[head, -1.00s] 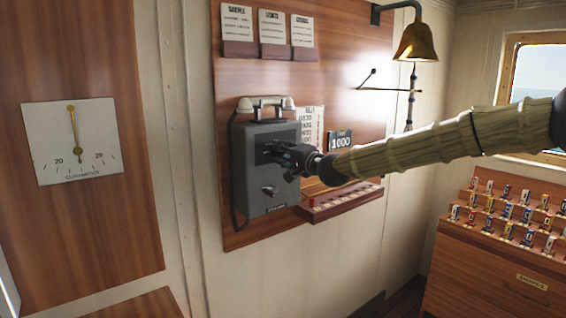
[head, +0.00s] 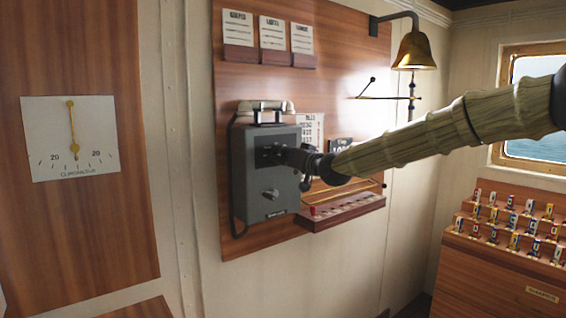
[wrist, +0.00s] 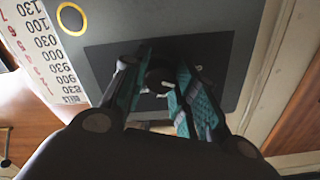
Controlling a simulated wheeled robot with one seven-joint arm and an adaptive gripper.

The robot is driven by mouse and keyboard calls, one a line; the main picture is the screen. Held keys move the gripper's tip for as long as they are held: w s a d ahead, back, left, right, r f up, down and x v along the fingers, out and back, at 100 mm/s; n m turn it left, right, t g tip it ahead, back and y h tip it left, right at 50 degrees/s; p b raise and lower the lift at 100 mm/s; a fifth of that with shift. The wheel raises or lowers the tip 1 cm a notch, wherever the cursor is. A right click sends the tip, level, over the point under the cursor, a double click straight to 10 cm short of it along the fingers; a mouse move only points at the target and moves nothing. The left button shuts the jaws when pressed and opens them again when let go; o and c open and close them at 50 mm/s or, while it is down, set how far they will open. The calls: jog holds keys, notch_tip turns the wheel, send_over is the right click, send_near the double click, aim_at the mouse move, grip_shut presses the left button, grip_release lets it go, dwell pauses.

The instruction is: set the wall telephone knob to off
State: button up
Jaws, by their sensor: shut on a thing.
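The grey wall telephone (head: 248,200) is fixed to a wooden panel, with its handset (head: 266,105) lying across the top. My gripper (head: 268,153) reaches in from the right to the dark plate on its upper front. In the wrist view, the two teal-padded fingers of my gripper (wrist: 165,88) stand on either side of a dark round knob (wrist: 160,72) and are shut on it. The fingers partly cover the knob, and I cannot read its marked setting. A second, lighter knob or crank (head: 270,194) sits lower on the telephone's front.
A small wooden ledge (head: 340,211) sticks out right of the telephone, below my arm. A brass bell (head: 414,50) hangs above on a bracket. A clinometer (head: 70,138) is at left. Racks of small coloured items (head: 510,220) stand at right.

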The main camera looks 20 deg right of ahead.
jog(key=shift+f+n+b, duration=0.2)
jog(key=shift+n+b, duration=0.6)
jog(key=shift+n, duration=1.5)
jog(key=shift+o, duration=0.2)
jog(key=shift+d, duration=0.1)
jog(key=o, duration=1)
jog(key=shift+d, duration=0.1)
jog(key=shift+r, duration=0.1)
jog(key=shift+v, duration=6)
